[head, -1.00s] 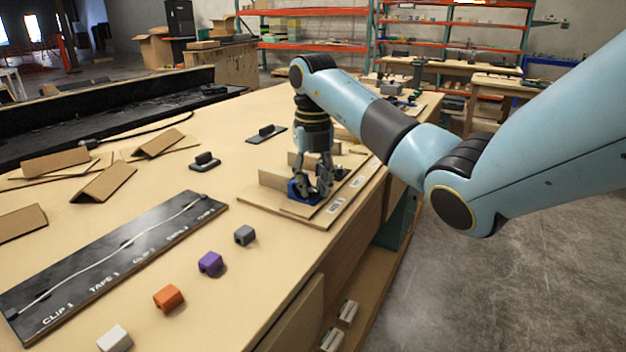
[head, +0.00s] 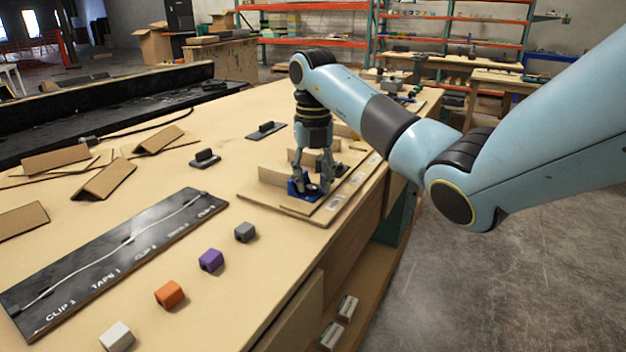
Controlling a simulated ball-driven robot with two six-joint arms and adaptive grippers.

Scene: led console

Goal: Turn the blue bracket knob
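The blue bracket (head: 293,189) stands on a wooden board (head: 262,203) near the right edge of the workbench. Its dark knob (head: 313,189) shows small and partly covered between my fingers. My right gripper (head: 313,184) points straight down over the bracket, one finger on each side of the knob. A gap shows between the fingers, but I cannot tell whether they press on the knob. My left gripper is not in view.
A black clip panel (head: 75,283) with a white cable lies at the left front. Upright wooden pieces (head: 273,176) stand just behind the bracket.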

